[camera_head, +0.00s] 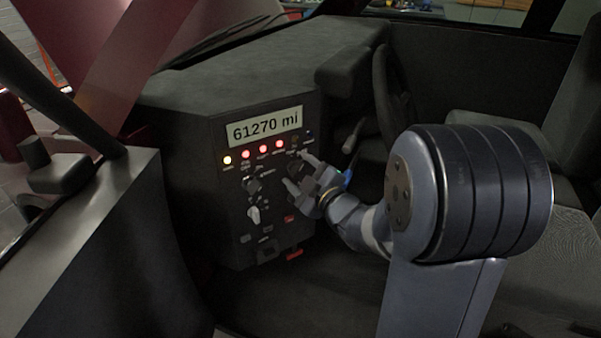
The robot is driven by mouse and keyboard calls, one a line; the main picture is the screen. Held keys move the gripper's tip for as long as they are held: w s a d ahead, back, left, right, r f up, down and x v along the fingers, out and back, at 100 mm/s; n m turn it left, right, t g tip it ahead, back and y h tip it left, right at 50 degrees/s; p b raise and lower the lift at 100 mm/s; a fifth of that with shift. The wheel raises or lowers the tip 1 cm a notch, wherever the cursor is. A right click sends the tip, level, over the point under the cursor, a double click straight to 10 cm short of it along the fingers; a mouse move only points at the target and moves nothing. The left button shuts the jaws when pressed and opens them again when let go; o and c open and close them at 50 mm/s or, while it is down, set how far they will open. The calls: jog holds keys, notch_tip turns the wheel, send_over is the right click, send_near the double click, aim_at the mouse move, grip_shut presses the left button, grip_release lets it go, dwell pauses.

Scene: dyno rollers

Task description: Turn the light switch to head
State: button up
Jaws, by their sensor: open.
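The dash panel (222,190) carries a dark knob (251,185) at its upper left and a pale knob (254,213) below it. The labels beside them are too small to read, so I cannot tell which one is the light switch or where it points. My gripper (295,172) is in front of the panel's right part, to the right of both knobs. Its two fingers are spread with nothing seen between them, pointing left toward the panel. It hides some of the panel behind it. I cannot tell whether a fingertip touches the panel.
A display (264,127) reading "61270 mi" sits above a row of lit yellow and red lamps. A red button (289,219) is below my gripper. The steering wheel (390,95) and a seat (510,120) are at right. An open door (90,240) stands at left.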

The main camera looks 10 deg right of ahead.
jog(key=shift+c, duration=0.5)
jog(key=c, duration=0.9)
jog(key=shift+m, duration=0.3)
jog(key=m, duration=0.3)
jog(key=shift+f+m+p, duration=0.1)
jog(key=shift+m+p, duration=0.35)
jog(key=shift+m, duration=1.55)
jog(key=o, duration=1)
